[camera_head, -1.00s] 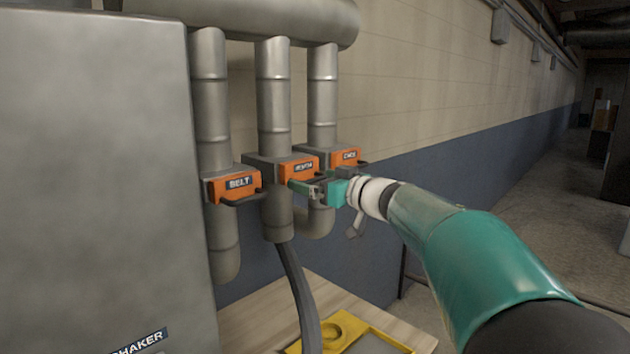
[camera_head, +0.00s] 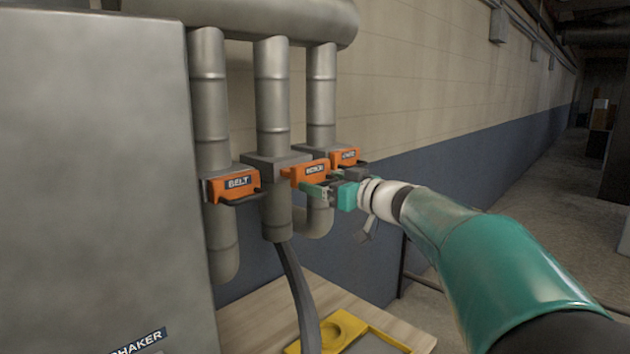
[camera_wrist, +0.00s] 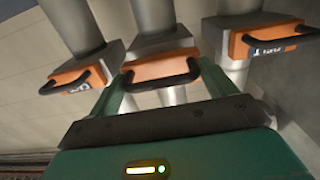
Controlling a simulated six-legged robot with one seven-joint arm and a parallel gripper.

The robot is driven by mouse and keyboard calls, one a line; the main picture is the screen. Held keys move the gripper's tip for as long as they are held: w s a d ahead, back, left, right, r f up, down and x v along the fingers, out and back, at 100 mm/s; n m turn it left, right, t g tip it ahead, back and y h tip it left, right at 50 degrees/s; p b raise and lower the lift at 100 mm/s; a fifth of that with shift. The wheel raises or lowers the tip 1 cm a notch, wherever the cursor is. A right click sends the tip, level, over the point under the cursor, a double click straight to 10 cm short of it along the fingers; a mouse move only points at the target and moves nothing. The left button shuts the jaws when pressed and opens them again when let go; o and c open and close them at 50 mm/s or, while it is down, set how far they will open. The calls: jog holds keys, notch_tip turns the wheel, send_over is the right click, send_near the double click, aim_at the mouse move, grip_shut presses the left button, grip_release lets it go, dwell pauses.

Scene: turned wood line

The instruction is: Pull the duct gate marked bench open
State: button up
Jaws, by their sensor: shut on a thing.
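The middle duct gate (camera_head: 305,176) is an orange block whose small label looks like BENCH. It stands out from its grey duct housing. It also shows in the wrist view (camera_wrist: 160,70), with its black bar handle (camera_wrist: 160,84) between my green fingers. My gripper (camera_head: 318,190) is shut on this handle, in front of the gate. The gripper hides most of the handle in the head view.
The belt gate (camera_head: 233,187) is to the left and another orange gate (camera_head: 344,158) is behind to the right. A grey cabinet (camera_head: 95,180) fills the left. A yellow tray (camera_head: 345,330) lies on a wooden bench (camera_head: 255,320) below. The aisle floor at right is open.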

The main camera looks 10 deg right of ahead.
aim_at(328, 183)
jog(key=v, duration=0.5)
jog(key=shift+w, duration=0.1)
jog(key=o, duration=1.2)
jog(key=shift+s+d+r, duration=0.1)
jog(key=shift+s, duration=0.25)
jog(key=shift+o, duration=0.2)
jog(key=v, duration=1.3)
jog(key=shift+d, duration=0.1)
